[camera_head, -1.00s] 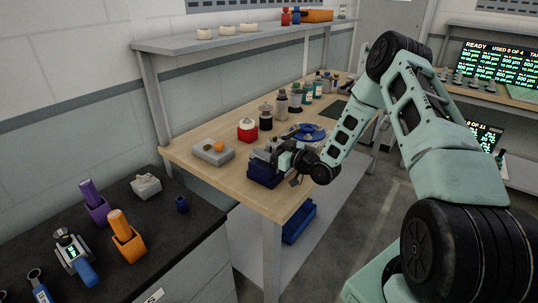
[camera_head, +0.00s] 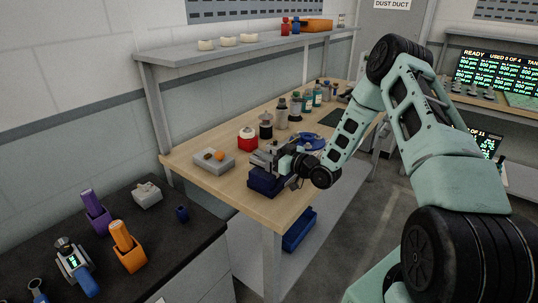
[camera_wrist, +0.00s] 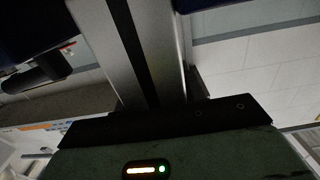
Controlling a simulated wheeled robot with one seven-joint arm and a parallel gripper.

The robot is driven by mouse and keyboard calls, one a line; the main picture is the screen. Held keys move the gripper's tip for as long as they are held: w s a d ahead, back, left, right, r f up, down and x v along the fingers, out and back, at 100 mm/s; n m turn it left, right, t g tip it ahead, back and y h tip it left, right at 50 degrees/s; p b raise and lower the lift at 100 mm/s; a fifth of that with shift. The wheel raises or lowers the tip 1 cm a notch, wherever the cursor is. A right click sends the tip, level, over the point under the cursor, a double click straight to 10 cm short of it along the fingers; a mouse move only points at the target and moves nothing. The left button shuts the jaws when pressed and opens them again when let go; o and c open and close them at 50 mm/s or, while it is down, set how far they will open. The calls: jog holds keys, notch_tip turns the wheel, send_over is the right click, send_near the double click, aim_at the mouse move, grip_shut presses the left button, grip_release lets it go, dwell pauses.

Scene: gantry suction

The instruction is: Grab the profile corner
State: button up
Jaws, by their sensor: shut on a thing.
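My gripper (camera_head: 272,157) is over the near end of the wooden bench, just above a dark blue block-like holder (camera_head: 266,183). It is shut on a grey metal piece, which I take to be the profile corner (camera_wrist: 103,35). In the wrist view this piece is a grey bar with a dark slot, running up from the gripper's dark edge. In the head view the piece and the jaws blend together, and I cannot tell whether it touches the blue holder.
A grey block with an orange knob (camera_head: 213,160), a red jar (camera_head: 247,139) and several bottles stand on the wooden bench (camera_head: 240,196). A blue round dish (camera_head: 305,142) is behind my gripper. A shelf (camera_head: 200,52) runs above. A black-topped counter (camera_head: 160,240) is at left.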

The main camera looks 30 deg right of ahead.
notch_tip(320, 180, up, 16)
jog(key=p, duration=0.8)
